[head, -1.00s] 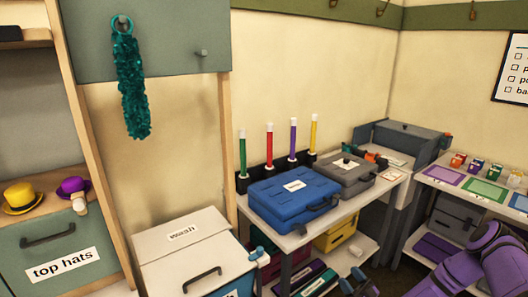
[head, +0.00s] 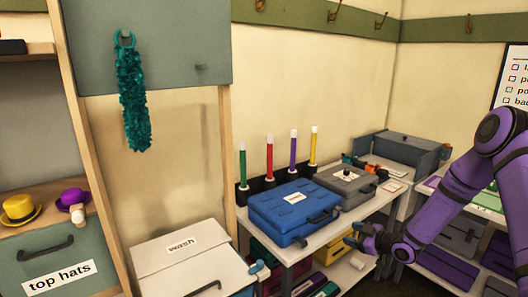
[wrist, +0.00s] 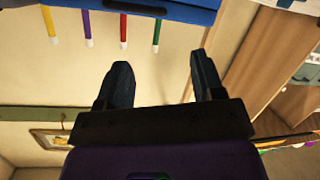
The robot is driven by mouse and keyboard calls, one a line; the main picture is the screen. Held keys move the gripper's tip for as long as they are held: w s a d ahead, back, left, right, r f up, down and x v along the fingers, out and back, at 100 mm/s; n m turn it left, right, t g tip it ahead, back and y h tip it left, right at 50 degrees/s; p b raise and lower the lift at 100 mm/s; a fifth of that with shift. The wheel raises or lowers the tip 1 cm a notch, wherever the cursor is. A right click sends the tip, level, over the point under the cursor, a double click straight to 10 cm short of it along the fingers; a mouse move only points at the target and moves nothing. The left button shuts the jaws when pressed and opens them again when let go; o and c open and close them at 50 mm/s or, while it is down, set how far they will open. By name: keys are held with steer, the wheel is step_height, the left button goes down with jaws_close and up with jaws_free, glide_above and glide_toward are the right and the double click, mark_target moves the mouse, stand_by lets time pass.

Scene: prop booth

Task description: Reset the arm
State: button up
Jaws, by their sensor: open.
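My purple arm reaches in from the right side of the head view. My gripper (head: 368,240) is at its lower end, in front of the table and to the right of the blue case (head: 290,208). In the wrist view my gripper (wrist: 160,85) shows two dark fingers spread wide apart with nothing between them. The wrist picture is upside down, with the coloured sticks (wrist: 88,30) and the blue case's edge (wrist: 170,10) at its top. The fingers look apart from everything.
A teal fuzzy band (head: 132,100) hangs from the cabinet. Lower shelves hold several cases.

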steer(key=s+d+r+m+g+h, duration=0.15)
steer(key=s+r+h, duration=0.25)
steer(key=r, duration=0.6)
steer(key=s+d+r+m+h, duration=0.1)
steer(key=s+r+m+h, duration=0.25)
steer(key=r, duration=0.65)
steer(key=s+d+r+m+g+h, duration=0.1)
steer(key=s+r+h, duration=0.25)
steer(key=r, duration=0.65)
steer(key=s+a+r+m+g, duration=0.1)
steer(key=s+a+r+m, duration=0.1)
steer(key=s, duration=1.4)
steer(key=s+a+r+m+g+y, duration=0.1)
steer(key=s+r+m, duration=0.3)
steer(key=s, duration=1.2)
step_height(320, 180, up, 3)
steer(key=shift+s+a+f+m+g, duration=0.2)
steer(key=shift+a+m+g, duration=0.1)
steer(key=shift+a+g, duration=0.4)
steer(key=shift+c, duration=0.3)
